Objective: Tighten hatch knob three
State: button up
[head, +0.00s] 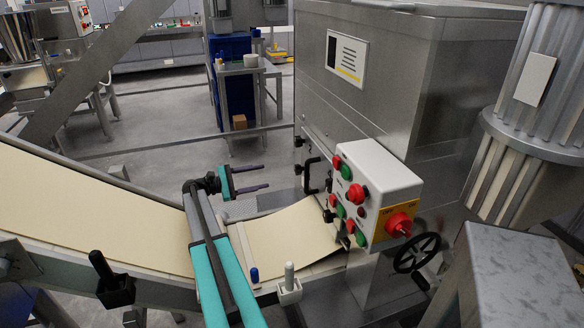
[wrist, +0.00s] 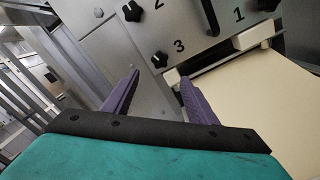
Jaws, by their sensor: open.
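Knob three (wrist: 160,58) is a black lobed knob beside the printed "3" on the grey metal hatch (wrist: 185,25) in the wrist view. My gripper (wrist: 160,78) is open and empty, with two purple fingers. In the wrist view, knob three shows just beyond and between the fingertips, apart from them. In the head view my gripper (head: 266,177) points right toward the machine side, with a gap to the black knobs there. The lower left knob (head: 298,169) is nearest the fingertips; its label is not legible there.
Knob two (wrist: 132,10), knob one (wrist: 268,4) and a black handle (head: 312,175) are on the same hatch. A control box (head: 380,170) with red and green buttons juts out to the right.

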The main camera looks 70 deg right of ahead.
aim_at(295, 171)
jog(key=shift+s, duration=0.1)
dwell(0.3)
jog(key=p+x, duration=0.3)
jog(key=x, duration=1)
jog(key=shift+s+d, duration=0.25)
jog(key=shift+f, duration=0.1)
jog(key=c, duration=1)
jog(key=shift+c, duration=0.2)
